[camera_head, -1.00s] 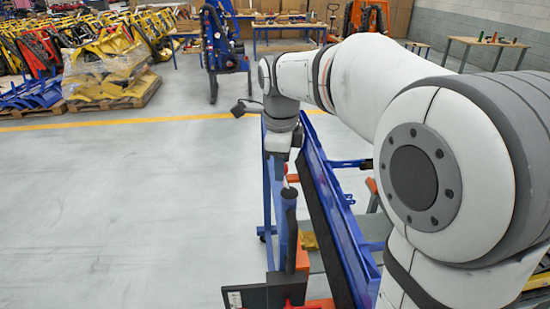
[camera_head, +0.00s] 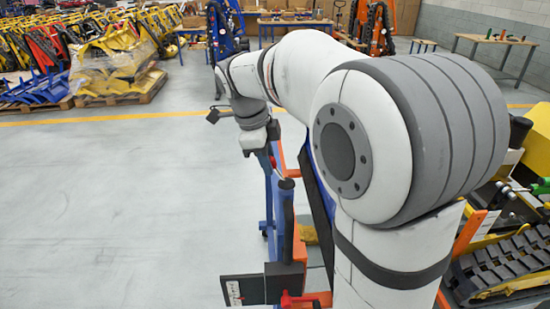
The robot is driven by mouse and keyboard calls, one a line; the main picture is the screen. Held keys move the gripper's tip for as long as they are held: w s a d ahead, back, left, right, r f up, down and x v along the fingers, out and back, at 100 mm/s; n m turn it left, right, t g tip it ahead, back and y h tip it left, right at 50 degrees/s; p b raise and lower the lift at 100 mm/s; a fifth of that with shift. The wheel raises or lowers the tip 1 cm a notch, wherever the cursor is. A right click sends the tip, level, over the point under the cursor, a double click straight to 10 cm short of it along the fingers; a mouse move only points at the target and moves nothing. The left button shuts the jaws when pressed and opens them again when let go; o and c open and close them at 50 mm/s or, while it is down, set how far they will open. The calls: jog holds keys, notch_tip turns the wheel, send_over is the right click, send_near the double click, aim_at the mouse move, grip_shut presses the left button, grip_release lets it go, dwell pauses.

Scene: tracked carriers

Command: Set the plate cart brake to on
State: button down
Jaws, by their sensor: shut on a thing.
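The plate cart (camera_head: 276,200) is a blue frame with orange parts, below and beside my arm. My gripper (camera_head: 269,158) points down at the upper end of this frame. Its jaws are shut on a part there, and a small red patch shows beside them. The fingertips are small and partly hidden, so I cannot make out the held part or the brake's setting. A dark upright handle (camera_head: 287,225) with a rounded top stands nearer to me. A red lever (camera_head: 290,299) sits low by a black plate (camera_head: 243,290) with a white label.
My arm covers much of the cart's right side. A tracked machine (camera_head: 505,265) with yellow and orange parts stands close on the right. Open grey floor (camera_head: 110,210) lies to the left. Wrapped yellow parts on a pallet (camera_head: 115,70) and work tables stand at the back.

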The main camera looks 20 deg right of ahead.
jog(key=c, duration=1.2)
grip_release()
jog(key=shift+s+f, duration=0.1)
jog(key=shift+s, duration=0.05)
jog(key=b+v, duration=0.1)
jog(key=v, duration=0.7)
jog(key=shift+d+f, duration=0.1)
jog(key=s+d+f+n+t+y, duration=0.1)
jog(key=s+f+n, duration=0.6)
jog(key=s+n, duration=0.2)
jog(key=s+d+f+n+t+y, duration=0.1)
jog(key=s+f+n+t+y, duration=0.1)
jog(key=s+f+n, duration=0.6)
jog(key=s+n, duration=0.2)
jog(key=n, duration=0.4)
jog(key=shift+s+d+f+b, duration=0.2)
jog(key=shift+d+f+b, duration=0.05)
jog(key=shift+b, duration=0.1)
